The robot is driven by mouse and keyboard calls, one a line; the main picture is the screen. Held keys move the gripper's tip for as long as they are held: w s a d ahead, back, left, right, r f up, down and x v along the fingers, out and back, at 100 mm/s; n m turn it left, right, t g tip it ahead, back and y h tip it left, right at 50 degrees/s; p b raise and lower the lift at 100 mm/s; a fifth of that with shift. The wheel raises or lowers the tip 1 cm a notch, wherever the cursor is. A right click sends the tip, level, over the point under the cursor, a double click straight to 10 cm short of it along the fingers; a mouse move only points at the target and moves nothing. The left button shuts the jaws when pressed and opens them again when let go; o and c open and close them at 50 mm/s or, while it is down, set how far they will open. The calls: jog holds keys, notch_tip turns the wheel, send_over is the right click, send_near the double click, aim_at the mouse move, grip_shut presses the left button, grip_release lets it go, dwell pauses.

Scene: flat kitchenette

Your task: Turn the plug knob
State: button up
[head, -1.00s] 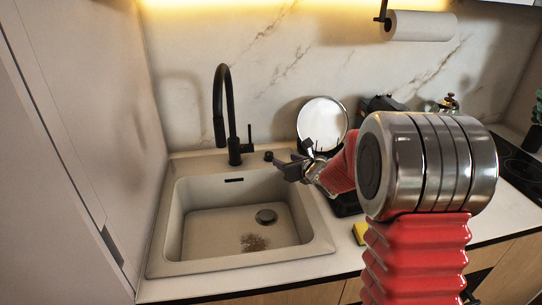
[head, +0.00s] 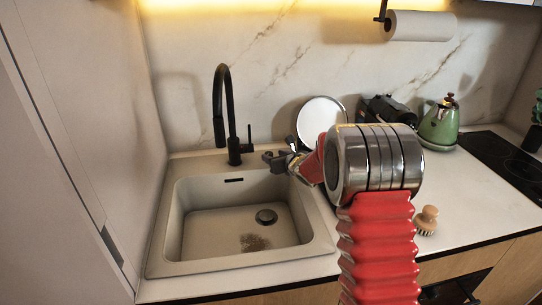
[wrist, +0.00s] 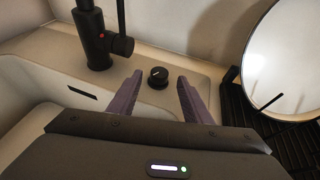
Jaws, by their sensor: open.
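The plug knob (wrist: 158,77) is a small round black knob on the beige sink's back ledge, right of the black tap (wrist: 95,40). In the wrist view it shows between the two purple-grey fingers of my gripper (wrist: 157,95), which are open and appear not to touch it. In the head view my gripper (head: 276,160) is at the back right corner of the sink (head: 163,235), right of the tap (head: 231,120). The knob is hidden behind the gripper there.
A round white plate (head: 320,116) stands in a black rack (wrist: 275,130) right of the sink. A black appliance (head: 390,108), a green kettle (head: 438,125) and a wooden brush (head: 427,217) are farther right. The sink basin holds a brown stain near its drain (head: 266,216).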

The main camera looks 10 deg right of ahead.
aim_at(270, 154)
jog(key=shift+x, duration=1.9)
jog(key=shift+c, duration=0.4)
jog(key=c, duration=1)
